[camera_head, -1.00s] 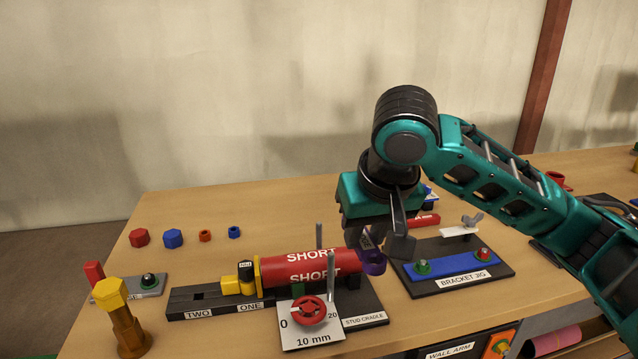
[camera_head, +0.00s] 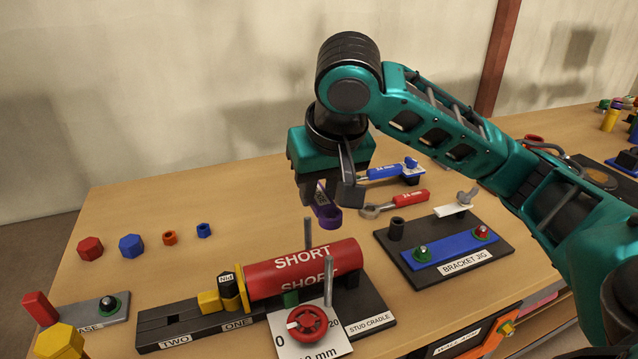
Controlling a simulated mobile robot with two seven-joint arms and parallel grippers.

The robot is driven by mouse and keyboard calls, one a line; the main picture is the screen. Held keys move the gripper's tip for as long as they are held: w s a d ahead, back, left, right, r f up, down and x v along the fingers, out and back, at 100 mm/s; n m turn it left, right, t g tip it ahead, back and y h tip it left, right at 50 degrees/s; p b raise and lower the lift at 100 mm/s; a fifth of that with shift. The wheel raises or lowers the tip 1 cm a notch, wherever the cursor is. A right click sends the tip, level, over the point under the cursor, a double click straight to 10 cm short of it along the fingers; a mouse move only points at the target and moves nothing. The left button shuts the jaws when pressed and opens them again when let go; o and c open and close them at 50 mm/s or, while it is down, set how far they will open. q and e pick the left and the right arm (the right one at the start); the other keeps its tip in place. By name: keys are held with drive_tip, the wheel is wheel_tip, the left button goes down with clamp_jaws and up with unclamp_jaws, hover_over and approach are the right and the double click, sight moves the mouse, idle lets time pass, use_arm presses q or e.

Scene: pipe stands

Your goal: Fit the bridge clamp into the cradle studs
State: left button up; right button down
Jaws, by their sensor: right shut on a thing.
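My right gripper (camera_head: 328,192) is shut on a small purple part with a ring-shaped end (camera_head: 327,217), which looks like the bridge clamp. It hangs in the air just right of the far stud's top in the picture. The two upright grey studs, a far one (camera_head: 308,234) and a near one (camera_head: 329,281), rise on either side of the red pipe marked SHORT (camera_head: 280,275). The pipe lies over the black stud cradle (camera_head: 376,309). The fingers hide part of the purple piece. My left gripper is out of view.
A red knob (camera_head: 307,324) on a white scale plate stands in front of the cradle. The bracket jig (camera_head: 485,257) is to the right, with wrenches (camera_head: 410,197) behind it. Several red and blue nuts (camera_head: 131,246) lie at the left. The table behind the pipe is mostly clear.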

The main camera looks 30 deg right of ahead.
sight(322, 200)
wheel_tip(322, 200, down, 4)
drive_tip(key=shift+f+b, duration=0.1)
drive_tip(key=shift+b, duration=0.75)
drive_tip(key=shift+f, duration=0.7)
drive_tip(key=shift+r+p, duration=0.1)
drive_tip(key=shift+p, duration=0.25)
idle(0.3)
drive_tip(key=shift+p, duration=0.5)
